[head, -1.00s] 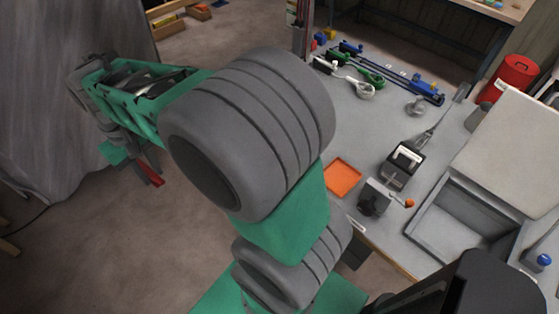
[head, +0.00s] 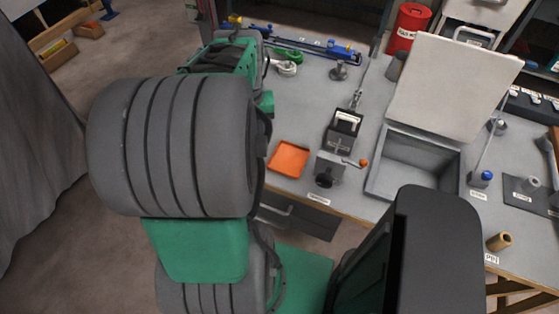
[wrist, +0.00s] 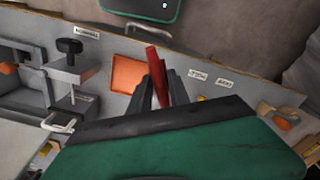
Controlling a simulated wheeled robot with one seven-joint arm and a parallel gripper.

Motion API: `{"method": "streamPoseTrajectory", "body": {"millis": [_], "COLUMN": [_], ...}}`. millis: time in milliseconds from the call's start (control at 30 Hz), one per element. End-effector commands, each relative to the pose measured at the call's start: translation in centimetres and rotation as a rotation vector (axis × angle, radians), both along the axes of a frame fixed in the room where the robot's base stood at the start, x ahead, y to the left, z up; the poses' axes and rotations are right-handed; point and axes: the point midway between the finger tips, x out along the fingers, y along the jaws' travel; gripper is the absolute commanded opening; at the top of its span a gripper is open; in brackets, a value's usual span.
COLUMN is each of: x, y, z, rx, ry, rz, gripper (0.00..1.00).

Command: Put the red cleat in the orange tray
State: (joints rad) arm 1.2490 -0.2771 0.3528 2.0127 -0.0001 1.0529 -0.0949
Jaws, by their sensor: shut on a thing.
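The red cleat (wrist: 157,73) is in my gripper (wrist: 160,95) in the wrist view, its long end sticking out past the fingertips. My gripper is shut on it. The orange tray (head: 289,159) lies on the grey bench near its front edge in the head view. It also shows in the wrist view (wrist: 127,74), just left of the cleat, partly covered by my finger. The tray looks empty where it shows. In the head view my arm hides the gripper and the cleat.
A grey vise with an orange-tipped handle (head: 331,168) and a black-and-white device (head: 343,129) stand right of the tray. An open grey bin (head: 412,196) with a raised lid is farther right. A red can (head: 407,27) stands at the back.

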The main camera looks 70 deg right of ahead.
Motion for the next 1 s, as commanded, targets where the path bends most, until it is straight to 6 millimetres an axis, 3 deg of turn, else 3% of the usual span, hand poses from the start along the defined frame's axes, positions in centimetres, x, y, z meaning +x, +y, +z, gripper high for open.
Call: {"method": "streamPoseTrajectory", "body": {"millis": [33,200,300,400,533,867,1000], "x": [-3.7,-13.1,-16.5,-18.1,-17.3,-11.2,-9.4], "y": [-0.7,-0.7,0.0,0.4,-0.4,-5.3,-6.8], "z": [-0.6,-1.8,-2.2,-2.4,-3.1,-6.4,-9.6], "rx": [0.001,0.001,0.0,0.0,0.005,0.005,0.007], "ry": [0.0,0.0,0.0,0.0,0.0,0.001,0.002], "rz": [-0.101,-0.359,-0.452,-0.5,-0.507,-0.505,-0.507], "gripper": [0.0,0.0,0.0,0.0,0.0,0.0,0.0]}}
